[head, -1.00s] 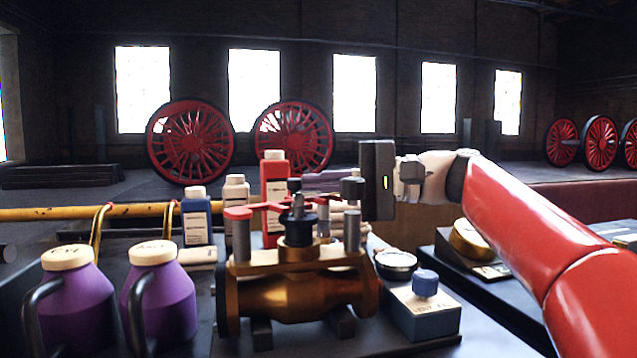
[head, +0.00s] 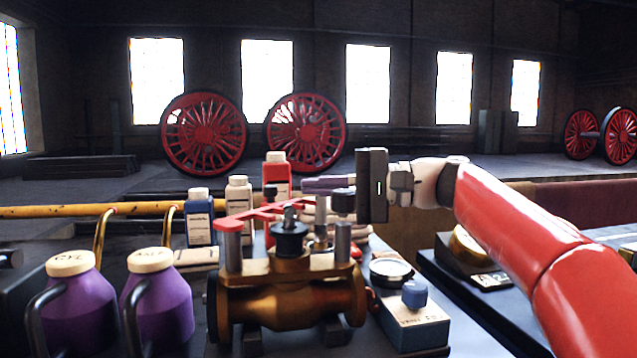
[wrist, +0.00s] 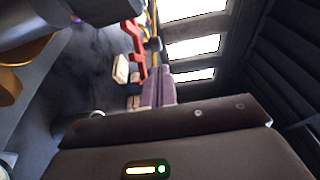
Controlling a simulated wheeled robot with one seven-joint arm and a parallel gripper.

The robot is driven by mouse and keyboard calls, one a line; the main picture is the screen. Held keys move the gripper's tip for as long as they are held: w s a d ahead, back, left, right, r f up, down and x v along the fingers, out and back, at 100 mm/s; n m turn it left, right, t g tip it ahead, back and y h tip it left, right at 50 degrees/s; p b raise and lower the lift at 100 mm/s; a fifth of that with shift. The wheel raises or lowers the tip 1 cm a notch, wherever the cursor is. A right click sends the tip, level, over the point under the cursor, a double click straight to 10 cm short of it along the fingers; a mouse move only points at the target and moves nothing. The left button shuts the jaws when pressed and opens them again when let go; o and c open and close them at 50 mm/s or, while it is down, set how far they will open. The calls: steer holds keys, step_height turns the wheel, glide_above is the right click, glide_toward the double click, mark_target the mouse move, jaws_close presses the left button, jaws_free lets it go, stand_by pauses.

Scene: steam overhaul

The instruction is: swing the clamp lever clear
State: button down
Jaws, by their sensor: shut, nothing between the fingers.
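A bronze valve body (head: 290,300) stands on the bench in the head view, with a dark central fitting and grey posts on top. A red lever-like bar (head: 262,212) lies across its top; I take it for the clamp lever. It also shows as a red shape in the wrist view (wrist: 137,50). My gripper (head: 306,184) is above and behind the valve's right side, its fingers pointing left. The purple-grey fingers are together in the wrist view (wrist: 160,84), with nothing between them. I cannot tell whether they touch the bar.
Two purple jugs (head: 80,305) stand at left. Several bottles, including a white one (head: 238,205), stand behind the valve. A blue-grey box with a blue knob (head: 415,325) and a round gauge (head: 390,270) sit at right. A yellow pipe (head: 60,211) runs behind.

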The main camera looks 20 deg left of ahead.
steer(key=w+d, duration=0.4)
steer(key=d, duration=0.5)
steer(key=shift+w+d+r, duration=0.2)
steer(key=shift+d, duration=0.1)
